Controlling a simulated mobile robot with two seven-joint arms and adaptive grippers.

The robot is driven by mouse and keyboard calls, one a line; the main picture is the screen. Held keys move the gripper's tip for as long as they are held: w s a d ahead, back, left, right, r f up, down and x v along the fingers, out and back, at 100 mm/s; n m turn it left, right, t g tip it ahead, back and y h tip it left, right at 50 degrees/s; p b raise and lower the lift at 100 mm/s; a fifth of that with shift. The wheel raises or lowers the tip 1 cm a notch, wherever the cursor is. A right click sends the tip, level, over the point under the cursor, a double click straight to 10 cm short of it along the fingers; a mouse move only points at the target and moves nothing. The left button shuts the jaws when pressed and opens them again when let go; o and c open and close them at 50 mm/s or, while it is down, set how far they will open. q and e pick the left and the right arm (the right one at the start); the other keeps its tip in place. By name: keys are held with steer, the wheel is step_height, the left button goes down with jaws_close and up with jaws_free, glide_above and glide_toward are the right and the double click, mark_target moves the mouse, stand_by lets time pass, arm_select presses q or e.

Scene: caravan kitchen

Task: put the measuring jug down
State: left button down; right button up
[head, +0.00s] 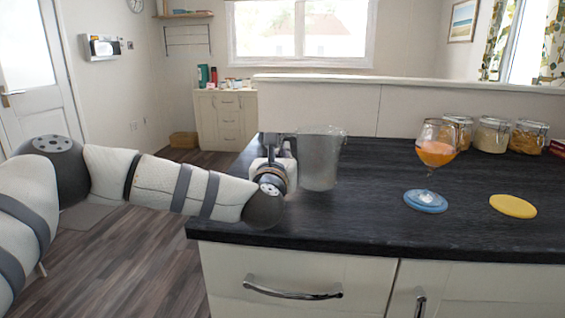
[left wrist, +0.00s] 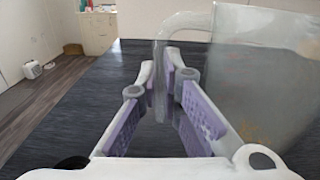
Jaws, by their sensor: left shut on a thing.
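The measuring jug (head: 320,158) is a clear, greyish vessel at the left end of the dark counter. It looks upright, and its base appears to be at or close to the counter top; I cannot tell whether it touches. In the left wrist view the jug (left wrist: 258,75) fills the right side, with its handle (left wrist: 160,75) towards me. My left gripper (head: 284,143) is at the jug's left side, and in the left wrist view its fingers (left wrist: 161,88) are closed around the handle. My right gripper is not in view.
Several lidded jars (head: 492,134) stand at the back right. The counter's front middle is clear.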

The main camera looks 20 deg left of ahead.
arm_select(q)
steer(key=shift+f, duration=0.65)
steer(key=shift+f, duration=0.1)
steer(key=shift+f, duration=0.2)
steer(key=c, duration=1.8)
jaws_free()
steer(key=shift+r, duration=0.1)
steer(key=shift+r, duration=0.2)
steer(key=shift+s+d, duration=0.1)
steer(key=shift+s, duration=0.15)
steer(key=v, duration=1.1)
steer(key=shift+s, duration=0.3)
